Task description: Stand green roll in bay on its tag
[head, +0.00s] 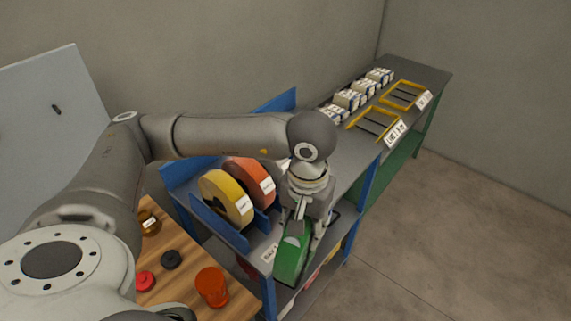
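The green roll (291,257) is at the front right of the rack shelf, seen nearly edge-on and tilted a little. My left gripper (300,222) points down from above with its fingers around the roll's upper part and looks shut on it. I cannot tell whether the roll touches the shelf. A white tag (270,252) is on the shelf's front edge, just left of the roll; its text is too small to read. The bay floor behind the roll is mostly hidden by my gripper. My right gripper is out of view.
A yellow roll (222,198) and an orange roll (249,179) stand between blue dividers (216,222) to the left. A wooden table (188,255) in front bears an orange cup (212,286) and small round parts. White boxes (347,99) and yellow frames (374,123) occupy the far counter.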

